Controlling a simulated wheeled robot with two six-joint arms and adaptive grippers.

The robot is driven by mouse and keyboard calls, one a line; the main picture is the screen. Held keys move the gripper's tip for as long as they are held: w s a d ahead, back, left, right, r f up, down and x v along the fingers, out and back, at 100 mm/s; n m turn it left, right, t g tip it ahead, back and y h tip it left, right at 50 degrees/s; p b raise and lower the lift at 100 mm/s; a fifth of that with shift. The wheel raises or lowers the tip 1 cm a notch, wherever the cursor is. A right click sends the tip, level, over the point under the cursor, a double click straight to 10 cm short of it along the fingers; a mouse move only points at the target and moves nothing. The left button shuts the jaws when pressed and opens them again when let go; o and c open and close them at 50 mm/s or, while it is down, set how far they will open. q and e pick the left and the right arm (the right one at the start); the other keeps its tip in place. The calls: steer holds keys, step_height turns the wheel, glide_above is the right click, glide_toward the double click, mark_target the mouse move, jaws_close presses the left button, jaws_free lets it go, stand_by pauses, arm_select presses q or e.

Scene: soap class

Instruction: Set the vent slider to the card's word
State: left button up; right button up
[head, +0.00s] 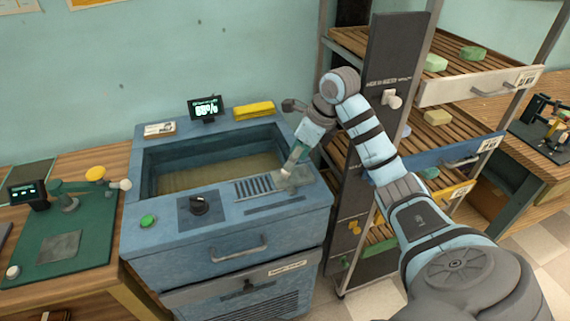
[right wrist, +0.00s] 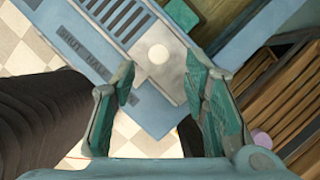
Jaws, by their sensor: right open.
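The vent slider, a pale metal plate, covers the right end of the slotted grille (head: 257,188) on the blue vat's front rim. In the right wrist view the slider plate (right wrist: 174,72) carries a round whitish knob (right wrist: 158,54). A printed strip (right wrist: 84,44) beside the slots reads "SHUT HALF"; its far end is hidden by a finger. My right gripper (right wrist: 160,78) is open over the plate, its fingers on either side near the knob; contact cannot be told. In the head view my right gripper (head: 292,168) partly hides the slider. A small card (head: 160,128) lies on the vat's back-left rim, unreadable.
The blue vat (head: 165,240) has a black dial (head: 199,205), a green button (head: 148,221) and a display (head: 206,108). A yellow block (head: 254,110) lies on its back rim. A slatted rack (head: 460,85) with soaps stands close to my right arm.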

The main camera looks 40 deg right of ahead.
mark_target(295, 176)
steer(key=x, duration=0.4)
steer(key=shift+a+f, duration=0.1)
steer(key=shift+f, duration=0.2)
steer(key=shift+w+f, duration=0.2)
steer(key=shift+w, duration=0.05)
steer(key=shift+s+r, duration=0.1)
steer(key=shift+s, duration=0.05)
jaws_close()
